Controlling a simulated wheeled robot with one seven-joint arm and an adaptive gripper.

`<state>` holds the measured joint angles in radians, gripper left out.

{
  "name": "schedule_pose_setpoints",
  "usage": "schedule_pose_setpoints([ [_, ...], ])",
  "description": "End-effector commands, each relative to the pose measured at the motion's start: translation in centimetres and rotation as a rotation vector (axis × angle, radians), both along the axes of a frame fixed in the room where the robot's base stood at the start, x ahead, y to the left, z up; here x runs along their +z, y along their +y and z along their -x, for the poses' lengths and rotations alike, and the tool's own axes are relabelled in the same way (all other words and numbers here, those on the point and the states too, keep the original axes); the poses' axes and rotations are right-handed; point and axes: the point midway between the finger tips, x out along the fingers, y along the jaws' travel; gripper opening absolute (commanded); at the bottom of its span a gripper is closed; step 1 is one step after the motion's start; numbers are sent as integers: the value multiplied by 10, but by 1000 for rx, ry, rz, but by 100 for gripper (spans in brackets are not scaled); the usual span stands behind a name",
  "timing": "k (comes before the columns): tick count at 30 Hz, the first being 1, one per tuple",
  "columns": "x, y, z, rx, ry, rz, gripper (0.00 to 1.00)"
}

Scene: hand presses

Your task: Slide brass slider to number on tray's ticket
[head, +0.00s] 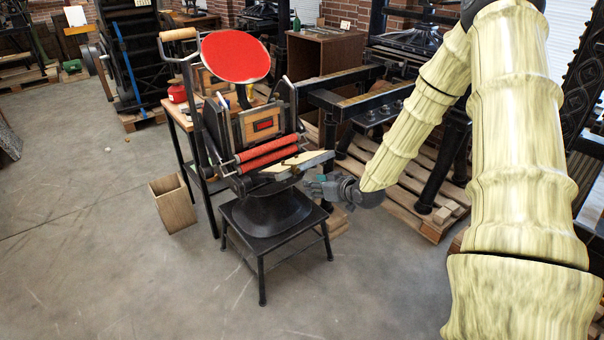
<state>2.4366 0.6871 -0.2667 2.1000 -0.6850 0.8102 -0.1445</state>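A hand press with a round red ink disc (236,57) and two red rollers (267,153) stands in the middle of the head view. Below the rollers, a pale flat piece (303,157) and a grey bar (318,161) stick out at the press's front right. I cannot make out the brass slider, the tray's ticket or any number at this size. My gripper (313,187) is just right of the press's black base and below the grey bar, pointing left. It looks empty. Whether its fingers are apart is too small to tell.
The press rests on a black stool (258,239). A wooden bin (174,203) stands on the floor to its left. A wooden table (181,115) with a red can (177,94) is behind. Palleted machines (405,195) crowd the right. The front-left floor is clear.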

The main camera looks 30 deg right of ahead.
Motion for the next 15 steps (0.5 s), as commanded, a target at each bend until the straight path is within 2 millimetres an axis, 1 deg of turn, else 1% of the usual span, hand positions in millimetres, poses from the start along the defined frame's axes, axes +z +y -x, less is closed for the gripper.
schedule_pose_setpoints([
  [1, 8, -9, -3, -2, -26, 2, 41],
  [3, 16, -16, -6, -1, -50, 7, 41],
  [6, 22, -22, -9, 0, -68, 12, 41],
  [11, 20, -23, -16, 2, -70, 14, 41],
  [15, 15, -21, -29, 3, -69, 14, 41],
])
